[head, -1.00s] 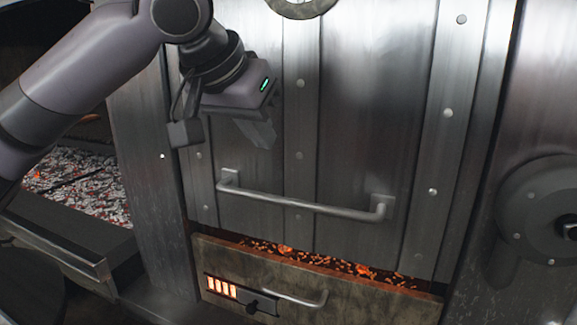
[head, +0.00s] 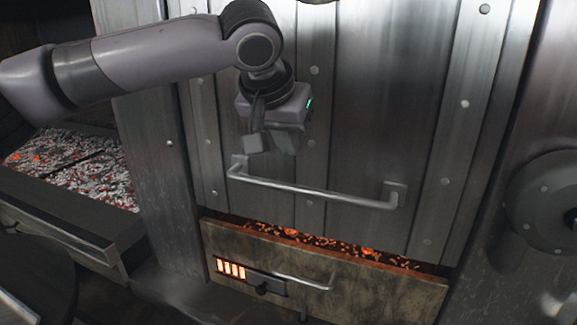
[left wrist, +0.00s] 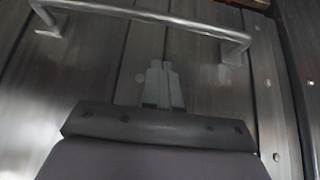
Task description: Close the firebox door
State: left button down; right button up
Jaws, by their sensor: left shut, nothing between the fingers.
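The low front panel with glowing vent slots, which looks like the firebox door (head: 370,292), stands open at its top edge. Orange embers (head: 330,244) show in the gap behind it. It carries a short bar handle (head: 305,281) and a small dark vent slider. My left gripper (head: 284,142) is shut and empty. It is in front of the tall steel panel, above that panel's long bar handle and well above the firebox door. In the left wrist view my fingers (left wrist: 162,72) are together, with bare steel behind them. My right gripper is out of view.
The tall riveted steel panel (head: 375,110) has a long bar handle (head: 310,191) jutting out, also in the left wrist view (left wrist: 150,16). A tray of glowing coals (head: 80,178) is at the left. A round dark fitting (head: 545,200) sticks out at the right.

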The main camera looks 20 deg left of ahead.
aim_at(289, 187)
pick_arm(q)
jog(key=f, duration=0.4)
jog(key=shift+w, duration=0.2)
jog(key=shift+s+f, duration=0.15)
jog(key=shift+f, duration=0.5)
jog(key=shift+f, duration=0.1)
